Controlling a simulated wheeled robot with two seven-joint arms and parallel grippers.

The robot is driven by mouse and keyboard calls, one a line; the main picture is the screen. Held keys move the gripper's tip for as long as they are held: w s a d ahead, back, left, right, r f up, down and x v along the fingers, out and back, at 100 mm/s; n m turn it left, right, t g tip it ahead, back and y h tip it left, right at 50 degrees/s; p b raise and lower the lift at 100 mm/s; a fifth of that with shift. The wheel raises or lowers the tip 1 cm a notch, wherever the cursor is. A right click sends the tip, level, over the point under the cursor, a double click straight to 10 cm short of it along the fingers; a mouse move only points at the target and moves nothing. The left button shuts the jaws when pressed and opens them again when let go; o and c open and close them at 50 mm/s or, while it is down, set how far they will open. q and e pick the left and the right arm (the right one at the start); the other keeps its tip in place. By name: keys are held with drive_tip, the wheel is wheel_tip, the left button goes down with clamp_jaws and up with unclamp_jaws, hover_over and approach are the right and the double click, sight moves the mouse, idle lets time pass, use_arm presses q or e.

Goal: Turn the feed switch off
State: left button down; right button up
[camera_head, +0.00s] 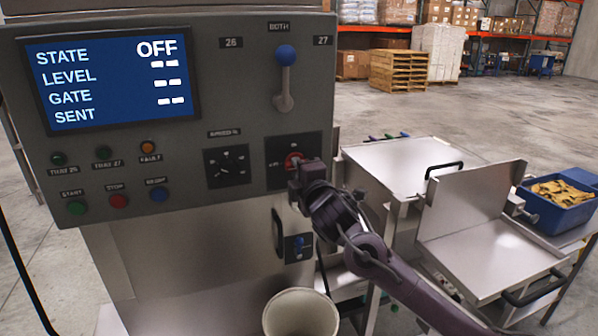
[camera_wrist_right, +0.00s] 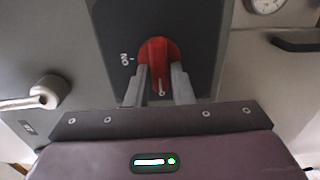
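The feed switch is a red rotary knob (camera_head: 293,160) on a dark plate at the lower right of the grey control panel. In the right wrist view the red knob (camera_wrist_right: 157,52) sits between the two fingers, with an ON mark to its left. My right gripper (camera_wrist_right: 158,85) has a finger on each side of the knob's handle and looks shut on it. In the head view the right gripper (camera_head: 300,178) covers part of the knob. The screen (camera_head: 110,80) reads STATE OFF. My left gripper is not in view.
A blue-knobbed lever (camera_head: 285,75) stands above the switch. A dark rotary dial (camera_head: 226,165) is to its left, and coloured buttons lie further left. A pale bucket (camera_head: 300,312) stands below. Steel weighing trays (camera_head: 490,255) and a blue bin (camera_head: 562,213) are at the right.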

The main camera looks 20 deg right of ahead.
drive_tip(key=o, duration=0.3)
drive_tip(key=shift+s, duration=0.1)
drive_tip(key=s+b, duration=0.3)
drive_tip(key=s, duration=0.4)
drive_tip(key=shift+s+d, duration=0.15)
drive_tip(key=shift+s, duration=0.15)
drive_tip(key=shift+f, duration=0.15)
